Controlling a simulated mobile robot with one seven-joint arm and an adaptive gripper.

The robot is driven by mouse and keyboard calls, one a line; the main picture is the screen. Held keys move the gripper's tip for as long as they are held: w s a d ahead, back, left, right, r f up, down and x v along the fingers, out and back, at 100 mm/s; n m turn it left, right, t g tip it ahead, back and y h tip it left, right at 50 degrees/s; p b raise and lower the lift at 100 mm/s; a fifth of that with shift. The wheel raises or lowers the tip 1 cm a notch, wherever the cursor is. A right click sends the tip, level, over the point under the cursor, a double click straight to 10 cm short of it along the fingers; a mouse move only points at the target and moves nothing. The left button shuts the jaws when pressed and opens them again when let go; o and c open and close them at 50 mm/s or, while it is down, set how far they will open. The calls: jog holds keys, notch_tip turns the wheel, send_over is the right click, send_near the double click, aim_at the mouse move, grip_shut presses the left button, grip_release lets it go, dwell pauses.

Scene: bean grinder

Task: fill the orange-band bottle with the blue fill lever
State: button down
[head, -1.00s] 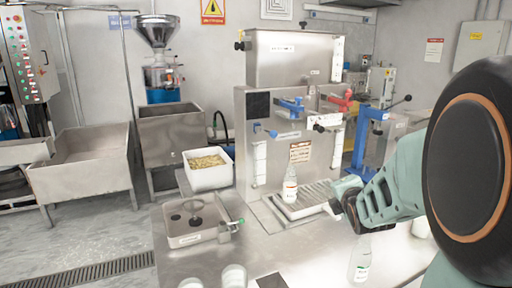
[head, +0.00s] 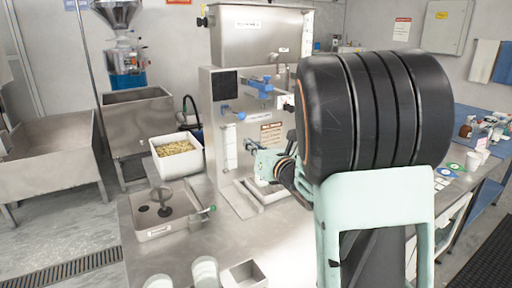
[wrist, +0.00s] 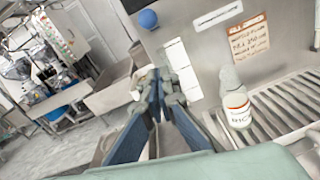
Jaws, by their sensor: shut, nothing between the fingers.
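The white bottle (wrist: 237,103) with an orange band on its label stands upright on the slatted drip tray (wrist: 290,105), in the wrist view. In the head view my arm covers the bottle's place. A blue lever (head: 262,84) sits on the front of the steel filling machine (head: 262,40). A blue round knob (head: 226,109) is lower left of it and shows in the wrist view (wrist: 148,18). My gripper (wrist: 165,85) is shut and empty, left of the bottle and apart from it.
A white bin of beans (head: 176,156) and a steel box with a round handle (head: 162,213) are left of the machine. Cups (head: 205,272) stand at the counter's front. A blue side table (head: 485,192) is at right. My arm blocks the machine's right side.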

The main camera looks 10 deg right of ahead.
jog(key=w+r+p, duration=0.2)
jog(key=w+r, duration=0.1)
jog(key=w, duration=0.1)
jog(key=shift+w+a+r, duration=0.25)
jog(key=shift+w+r, duration=0.1)
jog(key=shift+r, duration=0.1)
